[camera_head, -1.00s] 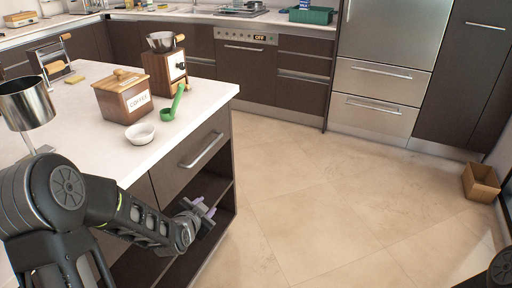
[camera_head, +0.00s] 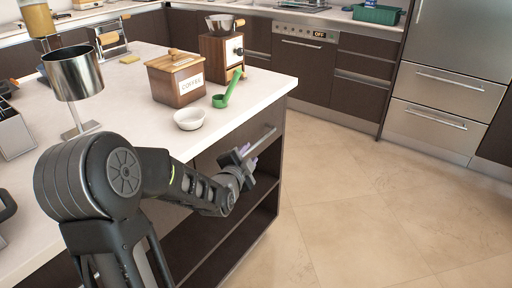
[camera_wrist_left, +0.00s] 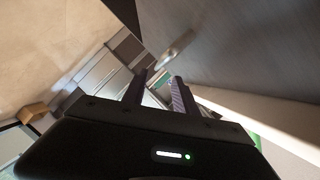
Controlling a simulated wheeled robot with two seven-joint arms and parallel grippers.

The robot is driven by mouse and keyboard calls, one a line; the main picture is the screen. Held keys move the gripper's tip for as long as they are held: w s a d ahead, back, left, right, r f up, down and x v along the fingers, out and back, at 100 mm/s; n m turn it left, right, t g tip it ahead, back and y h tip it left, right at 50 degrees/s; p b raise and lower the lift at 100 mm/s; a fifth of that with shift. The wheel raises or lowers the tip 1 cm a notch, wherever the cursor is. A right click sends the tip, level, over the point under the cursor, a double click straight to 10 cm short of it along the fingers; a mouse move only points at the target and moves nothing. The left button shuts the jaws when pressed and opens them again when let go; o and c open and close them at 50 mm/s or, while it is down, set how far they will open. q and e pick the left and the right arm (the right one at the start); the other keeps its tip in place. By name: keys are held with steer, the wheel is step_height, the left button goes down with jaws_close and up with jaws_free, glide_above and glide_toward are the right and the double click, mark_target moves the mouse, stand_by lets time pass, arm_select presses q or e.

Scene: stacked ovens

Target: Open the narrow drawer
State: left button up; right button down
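The narrow drawer (camera_head: 278,124) is a dark panel at the top of the kitchen island's side, under the white counter. It looks closed, and its metal bar handle (camera_head: 264,137) runs along the front. My left gripper (camera_head: 250,158) is in front of the drawer, close to the handle and partly covering it. In the left wrist view my left gripper (camera_wrist_left: 158,90) has two purple fingers standing apart with nothing between them. The handle (camera_wrist_left: 177,46) lies just beyond the fingertips on the dark front (camera_wrist_left: 230,45). My right gripper is out of view.
Open shelves (camera_head: 235,238) lie below the drawer. On the counter stand a coffee box (camera_head: 177,82), a white bowl (camera_head: 189,119), a green scoop (camera_head: 228,90), a grinder (camera_head: 221,50) and a metal cup on a stand (camera_head: 72,75). The floor (camera_head: 350,200) to the right is clear.

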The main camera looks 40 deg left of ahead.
mark_target(255, 146)
arm_select(q)
steer(key=shift+w, duration=0.1)
steer(key=x, duration=0.7)
steer(key=shift+w+a+f, duration=0.1)
steer(key=shift+w+f, duration=0.1)
steer(key=shift+w, duration=0.05)
jaws_close()
stand_by(1.3)
